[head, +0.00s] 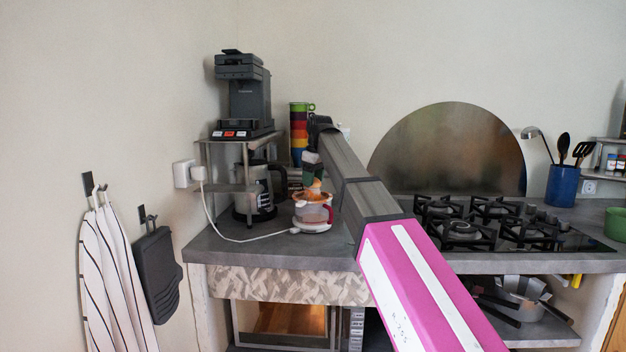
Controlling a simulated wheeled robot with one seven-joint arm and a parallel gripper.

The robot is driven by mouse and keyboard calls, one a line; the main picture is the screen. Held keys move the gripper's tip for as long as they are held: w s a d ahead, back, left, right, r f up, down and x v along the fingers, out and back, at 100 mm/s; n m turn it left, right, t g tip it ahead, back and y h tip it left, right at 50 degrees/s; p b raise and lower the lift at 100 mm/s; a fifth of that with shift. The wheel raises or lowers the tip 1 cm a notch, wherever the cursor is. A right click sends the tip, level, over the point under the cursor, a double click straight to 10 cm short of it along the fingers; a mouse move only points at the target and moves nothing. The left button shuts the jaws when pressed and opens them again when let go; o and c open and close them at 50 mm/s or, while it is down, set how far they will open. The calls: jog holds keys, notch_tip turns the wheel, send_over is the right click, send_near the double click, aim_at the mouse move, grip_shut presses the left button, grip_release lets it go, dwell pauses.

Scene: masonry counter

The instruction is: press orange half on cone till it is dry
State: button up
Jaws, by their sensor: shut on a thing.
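The citrus juicer (311,212) stands on the grey counter, with a clear jug-like body, a reddish handle on its right and a white base. An orange-coloured piece (314,192) shows at its top, where the cone is; it looks like the orange half. My gripper (313,182) is right above the juicer, pointing down, and appears shut on the orange half. The fingers are small and partly hidden by my arm, which reaches in from the lower right. The cone itself is hidden, and I cannot tell how much juice is in the jug.
Stacked coloured mugs (298,130) stand behind. A white cord (222,231) runs along the counter (240,250) to a wall socket. A gas hob (480,222) is to the right.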

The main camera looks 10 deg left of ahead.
jog(key=shift+r, duration=3.5)
